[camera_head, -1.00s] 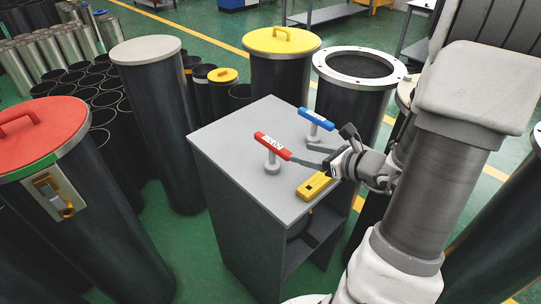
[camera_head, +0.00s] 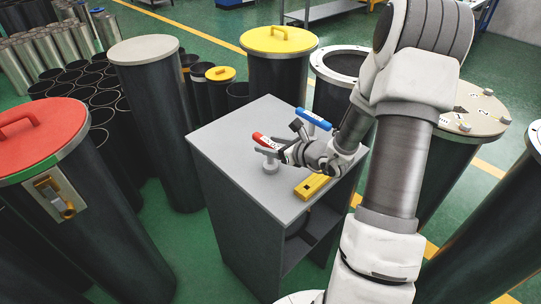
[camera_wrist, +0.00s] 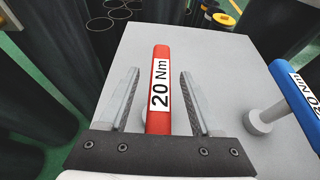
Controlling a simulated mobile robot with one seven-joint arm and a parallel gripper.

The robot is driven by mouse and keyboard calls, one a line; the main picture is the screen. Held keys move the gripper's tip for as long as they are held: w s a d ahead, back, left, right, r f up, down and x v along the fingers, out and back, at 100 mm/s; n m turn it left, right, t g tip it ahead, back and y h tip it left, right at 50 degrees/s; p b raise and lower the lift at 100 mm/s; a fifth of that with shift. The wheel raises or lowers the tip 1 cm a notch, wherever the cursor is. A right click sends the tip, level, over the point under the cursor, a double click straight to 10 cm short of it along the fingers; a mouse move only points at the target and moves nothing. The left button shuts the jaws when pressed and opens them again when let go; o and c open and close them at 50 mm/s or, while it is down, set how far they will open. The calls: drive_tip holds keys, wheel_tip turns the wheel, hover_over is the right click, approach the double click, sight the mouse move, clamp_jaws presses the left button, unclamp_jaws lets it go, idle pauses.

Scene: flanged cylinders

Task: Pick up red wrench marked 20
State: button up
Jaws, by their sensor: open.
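The red wrench (camera_wrist: 160,70) carries a white label reading "20 Nm". In the wrist view it lies between the two open fingers of my gripper (camera_wrist: 159,95), with a gap on each side. In the head view the red wrench (camera_head: 262,137) sits on its round stand on the grey cabinet top, and my gripper (camera_head: 284,150) is over it and hides most of its right part. A blue wrench (camera_head: 314,118) on a similar stand is just behind; it also shows at the right in the wrist view (camera_wrist: 300,95), with part of a 20 Nm label.
The grey cabinet (camera_head: 222,135) has bare top to the left. A yellow tool (camera_head: 312,186) lies near its right edge. A cylinder with a yellow lid (camera_head: 279,41) and an open flanged cylinder (camera_head: 341,62) stand behind. A red-lidded cylinder (camera_head: 40,140) stands at the left.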

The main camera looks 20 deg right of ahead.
clamp_jaws()
idle(0.3)
drive_tip(key=shift+r, duration=0.1)
idle(0.4)
drive_tip(key=shift+w+r, duration=0.1)
drive_tip(key=shift+r, duration=0.4)
drive_tip(key=r, duration=0.3)
drive_tip(key=shift+d+r, duration=0.2)
drive_tip(key=s+d+r, duration=0.6)
drive_tip(key=d, duration=0.3)
drive_tip(key=shift+s+d+r, duration=0.15)
drive_tip(key=shift+d+r, duration=0.05)
drive_tip(key=shift+d, duration=0.1)
